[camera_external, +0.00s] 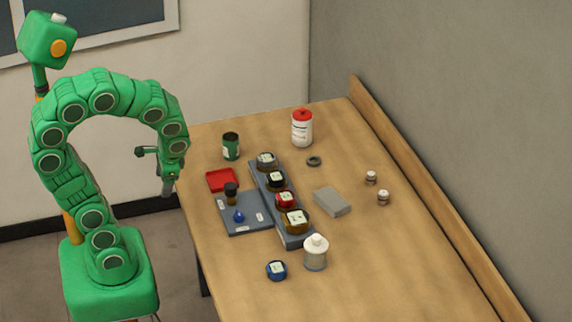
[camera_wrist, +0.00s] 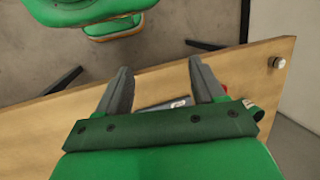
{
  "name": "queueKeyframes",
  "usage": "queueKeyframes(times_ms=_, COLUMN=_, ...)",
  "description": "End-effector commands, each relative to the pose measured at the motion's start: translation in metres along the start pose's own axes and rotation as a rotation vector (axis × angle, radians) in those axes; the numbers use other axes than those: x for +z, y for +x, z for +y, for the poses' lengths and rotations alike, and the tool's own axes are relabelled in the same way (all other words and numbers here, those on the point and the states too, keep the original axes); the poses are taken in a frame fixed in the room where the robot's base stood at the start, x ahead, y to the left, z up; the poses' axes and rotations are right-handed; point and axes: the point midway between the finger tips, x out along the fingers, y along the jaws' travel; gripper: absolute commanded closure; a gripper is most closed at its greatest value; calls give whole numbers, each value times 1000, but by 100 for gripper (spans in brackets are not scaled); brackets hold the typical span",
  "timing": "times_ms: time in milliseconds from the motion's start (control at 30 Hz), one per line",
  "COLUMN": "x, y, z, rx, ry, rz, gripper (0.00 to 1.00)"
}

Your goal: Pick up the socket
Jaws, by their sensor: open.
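I cannot tell for sure which thing is the socket. A small dark ring (camera_external: 314,161) lies flat on the table behind the grey block. Two small brown-and-white cylindrical pieces stand toward the right side, one farther back (camera_external: 371,177) and one nearer (camera_external: 383,197). My gripper (camera_external: 167,188) hangs beside the table's left edge, apart from all of these. In the wrist view my gripper (camera_wrist: 160,66) is open, its two grey fingers spread with nothing held between them. The table edge and floor show beyond the fingers.
On the wooden table (camera_external: 390,275), a long dark rack holds several labelled jars. Beside it are a grey-blue board (camera_external: 237,227), red tray (camera_external: 222,180), green can (camera_external: 231,146), white red-capped bottle (camera_external: 302,128), grey block (camera_external: 332,201), white-capped bottle (camera_external: 316,253) and blue jar (camera_external: 276,270). The front right is clear.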

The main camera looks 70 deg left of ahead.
Motion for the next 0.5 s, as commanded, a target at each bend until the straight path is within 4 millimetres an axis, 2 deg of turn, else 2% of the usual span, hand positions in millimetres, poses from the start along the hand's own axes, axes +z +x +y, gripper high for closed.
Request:
queueKeyframes(times_ms=100, x=-14, y=12, z=-38, rx=-106, ry=5, rz=-35, gripper=32)
queueKeyframes(times_ms=500, x=-52, y=36, z=-152, rx=-424, ry=134, rz=-168, gripper=32)
